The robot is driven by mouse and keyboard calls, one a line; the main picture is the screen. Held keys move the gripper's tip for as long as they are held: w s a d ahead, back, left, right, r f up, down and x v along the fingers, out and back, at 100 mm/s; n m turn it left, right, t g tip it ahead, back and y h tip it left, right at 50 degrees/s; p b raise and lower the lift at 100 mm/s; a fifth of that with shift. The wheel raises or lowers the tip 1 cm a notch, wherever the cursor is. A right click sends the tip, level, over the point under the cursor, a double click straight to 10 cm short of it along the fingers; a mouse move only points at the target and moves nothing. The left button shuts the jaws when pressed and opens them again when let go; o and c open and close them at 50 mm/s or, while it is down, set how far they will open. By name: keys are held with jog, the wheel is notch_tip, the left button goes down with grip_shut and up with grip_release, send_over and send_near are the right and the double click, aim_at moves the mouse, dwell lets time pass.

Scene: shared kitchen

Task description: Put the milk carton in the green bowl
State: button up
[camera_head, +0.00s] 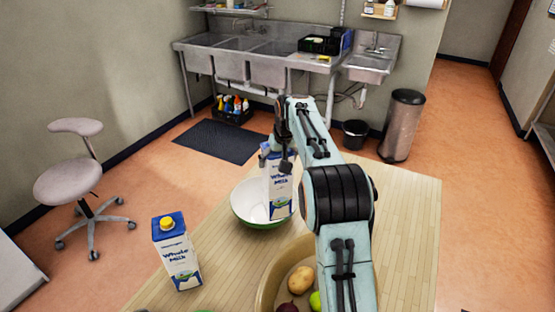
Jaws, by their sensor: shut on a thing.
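A blue and white milk carton (279,188) is upright at the right part of the green bowl (246,205), which is white inside and stands on the wooden table. My gripper (276,158) is shut on the top of this carton. The carton covers the right side of the bowl, and I cannot tell whether its base is inside the bowl or above it. A second milk carton (178,258) with a yellow cap stands upright on the table, left of the bowl and apart from my gripper.
A large tan bowl (266,284) at the table's front holds a potato (300,279), a green fruit (315,300) and a dark red item; my arm hides its right side. The table (410,220) is clear at right. Sinks and a stool stand beyond.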

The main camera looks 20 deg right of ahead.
jog(key=o, duration=1.2)
jog(key=shift+f, duration=0.1)
jog(key=v, duration=1.1)
jog(key=s+a+g, duration=0.1)
jog(key=s+a, duration=0.2)
jog(key=s, duration=0.5)
jog(key=s+a+g, duration=0.1)
jog(key=s+a, duration=0.3)
jog(key=s, duration=0.5)
jog(key=s+a+f+g, duration=0.1)
jog(key=s+f, duration=0.2)
jog(key=s, duration=0.4)
jog(key=s+a+f+g, duration=0.1)
jog(key=s+f, duration=0.2)
jog(key=s, duration=0.4)
jog(key=s+a+f+n, duration=0.1)
jog(key=s+f, duration=0.3)
jog(key=s, duration=0.3)
jog(key=shift+s+a+g+y, duration=0.2)
jog(key=shift+g+y, duration=0.2)
